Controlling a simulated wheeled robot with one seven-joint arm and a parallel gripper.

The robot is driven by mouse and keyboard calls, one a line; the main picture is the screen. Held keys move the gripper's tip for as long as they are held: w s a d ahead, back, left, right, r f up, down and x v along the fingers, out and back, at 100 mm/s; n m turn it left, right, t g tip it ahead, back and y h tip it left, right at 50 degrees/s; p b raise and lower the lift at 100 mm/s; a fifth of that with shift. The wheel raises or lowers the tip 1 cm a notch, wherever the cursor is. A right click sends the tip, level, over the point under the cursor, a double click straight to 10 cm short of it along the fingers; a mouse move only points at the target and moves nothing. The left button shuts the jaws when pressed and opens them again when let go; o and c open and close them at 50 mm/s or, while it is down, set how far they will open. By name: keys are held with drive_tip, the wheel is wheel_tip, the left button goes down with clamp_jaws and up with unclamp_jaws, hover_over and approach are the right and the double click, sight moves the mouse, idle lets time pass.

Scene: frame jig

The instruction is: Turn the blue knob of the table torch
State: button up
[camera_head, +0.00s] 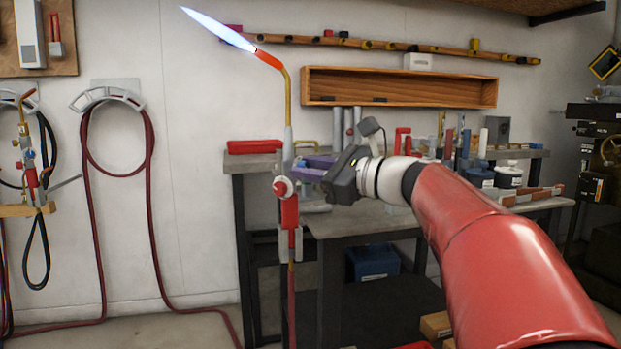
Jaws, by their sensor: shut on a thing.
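The table torch (288,142) stands upright at the front left corner of the workbench. Its brass neck bends left to an orange tip, and a long pale blue flame (218,29) burns from it. A red-and-white knob (283,187) faces me on the torch body. My gripper (299,168) comes in from the right, with its purple fingers against the torch's right side, just above that knob. It is shut on the blue knob, which the fingers hide almost wholly, so its turn angle cannot be told.
A red tray (255,147) lies on the bench left of the torch. The bench top (365,221) holds tools and bottles at the right. A wooden shelf (400,88) hangs behind. Dark red hoses (152,215) hang on the left wall. The flame's left side is free.

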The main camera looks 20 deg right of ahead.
drive_tip(key=shift+n+b, duration=0.75)
drive_tip(key=shift+n, duration=0.45)
drive_tip(key=o, duration=1)
drive_tip(key=v, duration=0.8)
drive_tip(key=shift+w, duration=0.1)
